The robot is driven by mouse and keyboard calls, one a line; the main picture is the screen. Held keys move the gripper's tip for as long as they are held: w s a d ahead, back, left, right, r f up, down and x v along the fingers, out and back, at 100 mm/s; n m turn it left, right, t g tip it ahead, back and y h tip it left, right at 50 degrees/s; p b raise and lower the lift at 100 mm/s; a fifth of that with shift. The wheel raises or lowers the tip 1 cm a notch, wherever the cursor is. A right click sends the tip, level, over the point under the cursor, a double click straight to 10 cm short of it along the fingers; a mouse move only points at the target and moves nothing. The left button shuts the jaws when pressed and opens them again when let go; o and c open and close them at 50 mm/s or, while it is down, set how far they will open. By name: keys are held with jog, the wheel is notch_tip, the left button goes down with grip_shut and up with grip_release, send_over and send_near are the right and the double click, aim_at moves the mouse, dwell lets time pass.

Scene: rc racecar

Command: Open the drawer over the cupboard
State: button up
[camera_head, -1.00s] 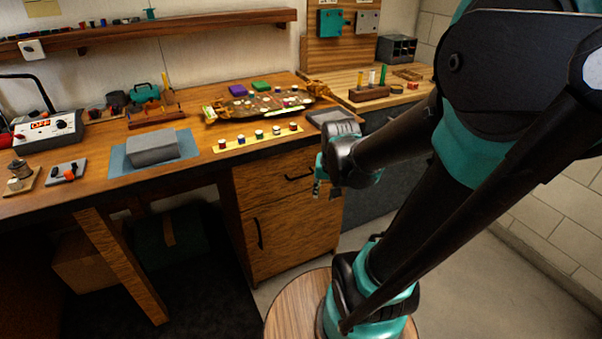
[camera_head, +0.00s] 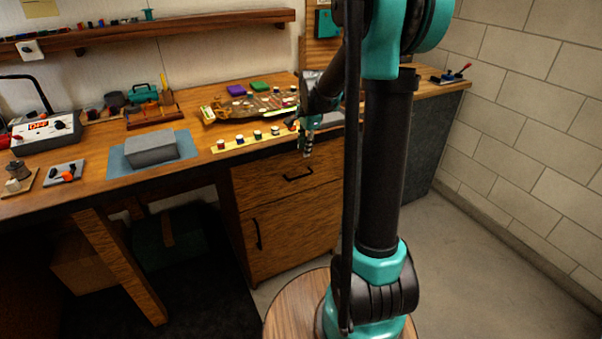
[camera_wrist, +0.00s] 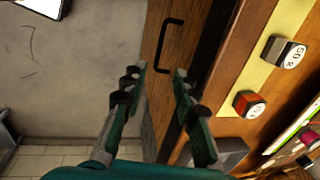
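The wooden drawer (camera_head: 270,178) sits under the bench top, above the cupboard door (camera_head: 285,232). It looks shut. Its black bar handle (camera_head: 298,178) is in the middle of its front, and the cupboard has its own upright black handle (camera_head: 258,234). My gripper (camera_head: 307,152) hangs in front of the bench edge, above and slightly right of the drawer handle in the head view. In the wrist view my gripper (camera_wrist: 160,72) is open and empty, its two fingers apart. The drawer handle (camera_wrist: 164,45) shows just beyond the fingertips, not between them.
The workbench top (camera_head: 200,168) overhangs the drawer. A yellow strip (camera_head: 232,146) with several small blocks lies near its edge. A grey box (camera_head: 150,147) stands to the left. A round wooden surface (camera_head: 290,310) is below my arm. The floor right of the cabinet is clear.

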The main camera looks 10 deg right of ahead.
send_near(301, 172)
jog(key=s+f, duration=0.1)
jog(key=f, duration=0.1)
jog(key=a+f, duration=0.1)
jog(key=f, duration=0.1)
jog(key=s+f, duration=0.1)
jog(key=f, duration=0.1)
jog(key=shift+s+a, duration=0.15)
jog(key=shift+s, duration=0.2)
jog(key=shift+c, duration=0.6)
grip_shut()
